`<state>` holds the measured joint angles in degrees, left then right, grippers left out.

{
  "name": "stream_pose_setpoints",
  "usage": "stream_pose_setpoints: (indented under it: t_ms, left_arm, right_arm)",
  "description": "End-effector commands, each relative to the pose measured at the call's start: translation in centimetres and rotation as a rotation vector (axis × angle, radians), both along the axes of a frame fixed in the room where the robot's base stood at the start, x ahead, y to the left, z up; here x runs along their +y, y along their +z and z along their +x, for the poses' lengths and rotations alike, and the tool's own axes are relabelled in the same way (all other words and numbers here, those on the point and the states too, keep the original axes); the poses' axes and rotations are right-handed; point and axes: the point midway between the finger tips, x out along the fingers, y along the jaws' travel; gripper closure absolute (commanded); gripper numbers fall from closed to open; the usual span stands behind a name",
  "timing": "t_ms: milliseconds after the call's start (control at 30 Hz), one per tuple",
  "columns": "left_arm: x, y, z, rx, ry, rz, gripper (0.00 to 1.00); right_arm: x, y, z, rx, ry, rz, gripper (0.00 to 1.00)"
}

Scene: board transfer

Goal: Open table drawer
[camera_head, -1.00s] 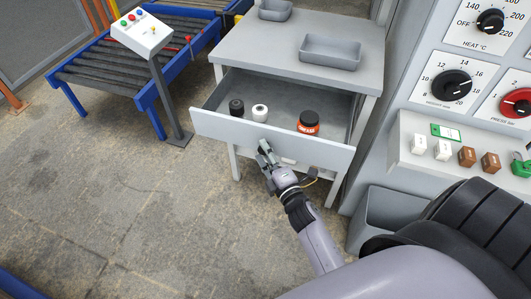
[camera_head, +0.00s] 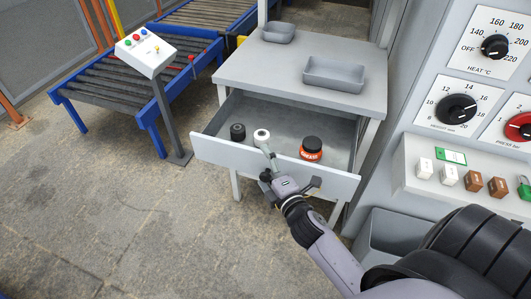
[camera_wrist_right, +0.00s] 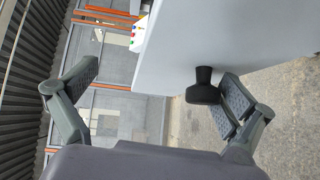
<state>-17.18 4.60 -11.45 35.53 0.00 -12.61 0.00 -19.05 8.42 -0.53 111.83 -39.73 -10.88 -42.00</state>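The table drawer (camera_head: 272,168) is pulled out, and its light grey front stands well clear of the grey table (camera_head: 300,78). My right gripper (camera_head: 289,170) is at the drawer front in the head view, with its fingers spread apart. In the right wrist view, the black knob (camera_wrist_right: 204,86) on the drawer front (camera_wrist_right: 230,40) lies between the open fingers, close to the right-hand finger. I cannot tell whether that finger touches it. In the head view the gripper hides the knob. My left gripper is not in view.
Inside the drawer are a black roll (camera_head: 237,132), a white roll (camera_head: 261,136) and a black-and-orange jar (camera_head: 311,149). Two grey trays (camera_head: 334,75) (camera_head: 278,33) sit on the tabletop. A control panel stands right, a conveyor (camera_head: 125,75) left. The floor in front is clear.

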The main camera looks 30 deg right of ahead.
Motion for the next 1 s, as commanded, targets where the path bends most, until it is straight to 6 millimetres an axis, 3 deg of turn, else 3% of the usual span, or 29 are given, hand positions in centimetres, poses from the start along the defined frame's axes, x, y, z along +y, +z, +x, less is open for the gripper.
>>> stream_pose_setpoints:
  t_ms: [33, 233, 267, 300, 533, 600, 1000]
  left_arm:
    - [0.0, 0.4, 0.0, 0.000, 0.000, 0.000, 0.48]
    - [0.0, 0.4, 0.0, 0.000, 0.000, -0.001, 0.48]
    - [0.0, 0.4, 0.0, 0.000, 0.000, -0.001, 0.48]
    - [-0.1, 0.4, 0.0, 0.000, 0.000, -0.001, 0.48]
    - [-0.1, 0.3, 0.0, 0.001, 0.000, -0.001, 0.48]
    - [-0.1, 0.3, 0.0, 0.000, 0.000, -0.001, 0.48]
    - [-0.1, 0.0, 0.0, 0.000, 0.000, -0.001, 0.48]
  right_arm:
    - [-0.5, 5.6, 0.5, -0.100, 0.001, -0.028, 0.23]
    - [-0.4, 5.8, 0.5, -0.101, 0.001, -0.029, 0.22]
    - [-0.5, 5.8, 0.5, -0.101, 0.001, -0.029, 0.22]
    - [-1.1, 1.2, 0.1, -0.005, -0.014, -0.037, 0.23]
    - [-0.9, 1.0, -0.9, -0.004, -0.014, -0.029, 0.38]
    - [-0.8, 0.9, -1.4, -0.002, -0.014, -0.027, 0.53]
    - [-0.5, 0.3, -4.4, 0.010, -0.017, -0.021, 0.53]
